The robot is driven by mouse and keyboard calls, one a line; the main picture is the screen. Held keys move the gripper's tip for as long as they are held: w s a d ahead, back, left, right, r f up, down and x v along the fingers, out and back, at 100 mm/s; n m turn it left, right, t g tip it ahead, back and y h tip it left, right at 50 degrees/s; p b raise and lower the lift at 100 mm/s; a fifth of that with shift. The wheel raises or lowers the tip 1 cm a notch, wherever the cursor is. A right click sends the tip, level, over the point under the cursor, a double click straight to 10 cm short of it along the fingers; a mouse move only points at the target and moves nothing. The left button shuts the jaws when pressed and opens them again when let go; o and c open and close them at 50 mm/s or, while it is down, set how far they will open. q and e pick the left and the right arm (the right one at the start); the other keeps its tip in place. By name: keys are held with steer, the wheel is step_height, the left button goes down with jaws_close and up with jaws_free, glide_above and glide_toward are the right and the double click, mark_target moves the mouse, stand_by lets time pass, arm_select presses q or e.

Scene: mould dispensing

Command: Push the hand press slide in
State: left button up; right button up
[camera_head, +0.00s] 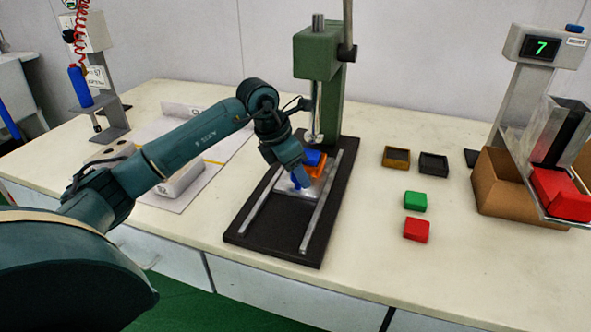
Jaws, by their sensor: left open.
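The hand press (319,55) is green and stands upright on a black base (275,226) with two light rails. Its slide (281,188), a silvery plate, lies between the rails in front of the press column. An orange mould (317,168) with a blue part (312,157) sits on the slide below the ram (315,125). My left gripper (299,182) is open and points down over the slide, close to the mould's left front side. I cannot tell if it touches. It hides part of the slide and mould. My right gripper is not in view.
Right of the press lie a brown mould (396,157), a black mould (433,164), a green block (415,201) and a red block (416,230). A cardboard box (505,188) and a dispenser with a display (541,47) stand farther right. A white device (182,180) lies left.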

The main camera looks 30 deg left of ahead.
arm_select(q)
steer(key=shift+c, duration=0.3)
jaws_close()
stand_by(0.3)
